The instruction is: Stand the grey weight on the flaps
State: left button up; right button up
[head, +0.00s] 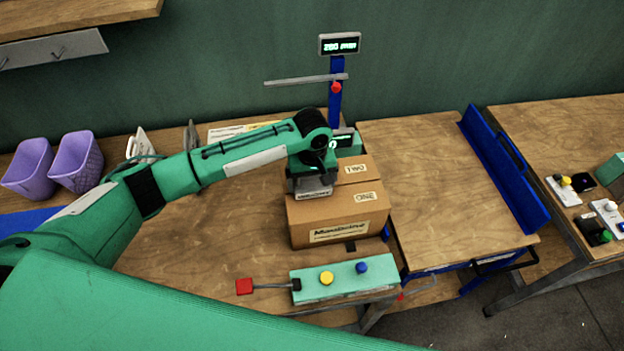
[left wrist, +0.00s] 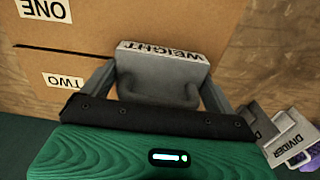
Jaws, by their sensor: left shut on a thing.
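The grey weight (left wrist: 160,72), with a white WEIGHT label, is in my left gripper (head: 313,182). In the left wrist view, the two fingers stand either side of its handle. In the head view the weight (head: 313,188) is at the left part of the closed cardboard box (head: 337,222), over its top. The flaps bear the labels ONE (head: 364,197) and TWO (head: 355,169); the seam between them (left wrist: 60,49) runs toward the weight. I cannot tell whether the weight touches the flaps. My right gripper is not in view.
A green panel (head: 310,285) with yellow and blue buttons and a red-tipped lever (head: 244,286) stands in front of the box. A blue post (head: 335,105) with a display rises behind. Purple baskets (head: 76,160) stand left. Grey dividers (left wrist: 288,138) show in the left wrist view.

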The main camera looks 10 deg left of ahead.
pick_arm(q)
jog(key=shift+w, duration=0.1)
jog(key=o, duration=1.1)
jog(key=shift+o, duration=0.5)
jog(key=shift+s+f, duration=0.15)
jog(key=shift+s, duration=0.05)
notch_tip(320, 180, up, 13)
jog(key=b, duration=0.3)
jog(key=shift+w+d+b, duration=0.1)
jog(key=shift+b, duration=0.25)
jog(key=shift+r, duration=0.55)
